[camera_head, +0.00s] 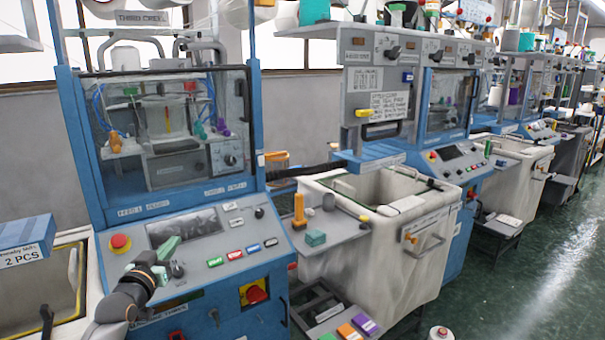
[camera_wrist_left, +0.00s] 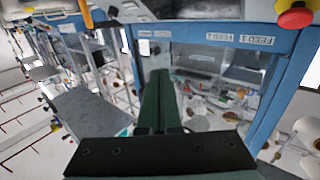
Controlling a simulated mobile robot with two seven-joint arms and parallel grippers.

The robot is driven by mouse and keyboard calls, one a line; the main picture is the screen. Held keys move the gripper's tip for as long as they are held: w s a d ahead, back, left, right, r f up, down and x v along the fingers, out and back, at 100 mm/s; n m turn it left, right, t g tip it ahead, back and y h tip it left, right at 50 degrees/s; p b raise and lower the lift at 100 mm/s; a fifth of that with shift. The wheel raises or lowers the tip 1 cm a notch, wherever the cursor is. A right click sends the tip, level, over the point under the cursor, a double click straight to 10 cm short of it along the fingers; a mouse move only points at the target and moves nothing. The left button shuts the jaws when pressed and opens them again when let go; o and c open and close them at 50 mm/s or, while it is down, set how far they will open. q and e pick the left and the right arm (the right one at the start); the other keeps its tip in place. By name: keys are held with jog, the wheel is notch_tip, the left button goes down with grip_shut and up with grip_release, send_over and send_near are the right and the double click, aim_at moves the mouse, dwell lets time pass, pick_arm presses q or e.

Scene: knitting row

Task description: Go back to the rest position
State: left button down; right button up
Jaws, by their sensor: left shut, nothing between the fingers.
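My left gripper (camera_head: 168,246) is in front of the blue knitting machine's control panel (camera_head: 205,262), near the dark screen (camera_head: 182,229). Its arm comes in from the lower left. In the left wrist view its green fingers (camera_wrist_left: 158,90) are together with nothing between them. It appears apart from the panel, though the exact gap cannot be told. My right gripper is in neither view.
A red emergency button (camera_head: 121,242) is just left of the gripper; it also shows in the left wrist view (camera_wrist_left: 296,17). A black knob (camera_head: 177,270) and coloured buttons sit close by. A grey shelf (camera_head: 345,232) and a white bin (camera_head: 350,275) stand to the right. Green floor (camera_head: 560,270) is open at far right.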

pick_arm(q)
jog(key=a+f+m+y, duration=0.1)
jog(key=a+y, duration=0.2)
jog(key=a, duration=0.2)
jog(key=s+d+f+g+h, duration=0.1)
jog(key=s+d+f, duration=0.2)
jog(key=s+f, duration=0.3)
jog(key=s+d+f+m+g+h, duration=0.1)
jog(key=s+d+f+g, duration=0.2)
jog(key=f, duration=0.5)
jog(key=s+d+f+h, duration=0.1)
jog(key=s+d+f, duration=0.2)
jog(key=s+f, duration=0.4)
jog(key=s+d+f+g, duration=0.2)
jog(key=s+d+f, duration=0.2)
jog(key=s, duration=0.8)
jog(key=s+d+f+g+h, duration=0.1)
jog(key=s+d+f, duration=0.4)
jog(key=s, duration=0.8)
notch_tip(320, 180, down, 3)
jog(key=shift+s+d+n+g, duration=0.3)
jog(key=shift+n+g, duration=0.1)
jog(key=shift+g, duration=0.4)
